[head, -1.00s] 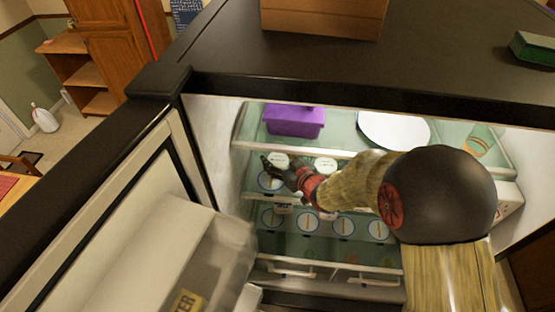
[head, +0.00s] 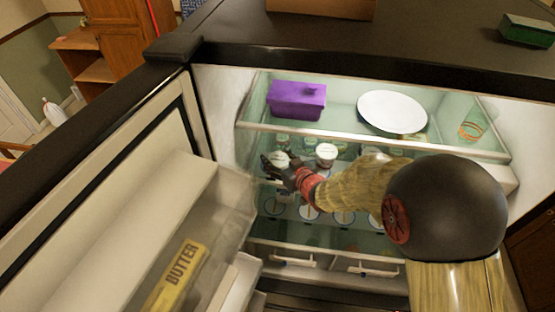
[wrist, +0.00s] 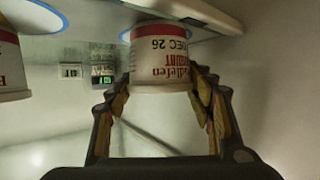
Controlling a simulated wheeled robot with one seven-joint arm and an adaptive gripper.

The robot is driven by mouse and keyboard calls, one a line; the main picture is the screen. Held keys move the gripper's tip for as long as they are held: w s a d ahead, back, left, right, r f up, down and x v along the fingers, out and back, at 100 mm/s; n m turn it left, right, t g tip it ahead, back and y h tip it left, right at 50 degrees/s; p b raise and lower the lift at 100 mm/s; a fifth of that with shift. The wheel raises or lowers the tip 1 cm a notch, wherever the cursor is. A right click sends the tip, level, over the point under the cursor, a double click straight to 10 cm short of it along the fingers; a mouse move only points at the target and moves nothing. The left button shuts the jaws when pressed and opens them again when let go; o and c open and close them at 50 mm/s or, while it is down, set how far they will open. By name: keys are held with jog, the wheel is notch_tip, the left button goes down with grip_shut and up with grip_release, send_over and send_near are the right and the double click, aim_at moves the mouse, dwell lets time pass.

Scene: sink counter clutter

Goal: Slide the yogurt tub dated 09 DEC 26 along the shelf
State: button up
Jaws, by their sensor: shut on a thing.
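The white yogurt tub with a red band (wrist: 160,58) shows upside down in the wrist view, its print ending in "DEC 26"; the day number is not readable. My gripper (wrist: 160,95) is shut on it, one finger on each side. In the head view my gripper (head: 270,166) is at the left of the fridge's middle shelf, around the left white tub (head: 281,158). A second white tub (head: 326,154) stands to its right; a tub also shows at the left edge of the wrist view (wrist: 10,72).
Blue-ringed circles (head: 309,212) mark a lower level. A purple box (head: 297,101) and white plate (head: 392,111) sit on the glass shelf above. The open door, with butter (head: 176,275), is at left. My arm hides the shelf's right part.

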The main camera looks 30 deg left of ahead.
jog(key=o, duration=1.3)
jog(key=shift+o, duration=0.3)
jog(key=v, duration=1.2)
jog(key=shift+s+f, duration=0.1)
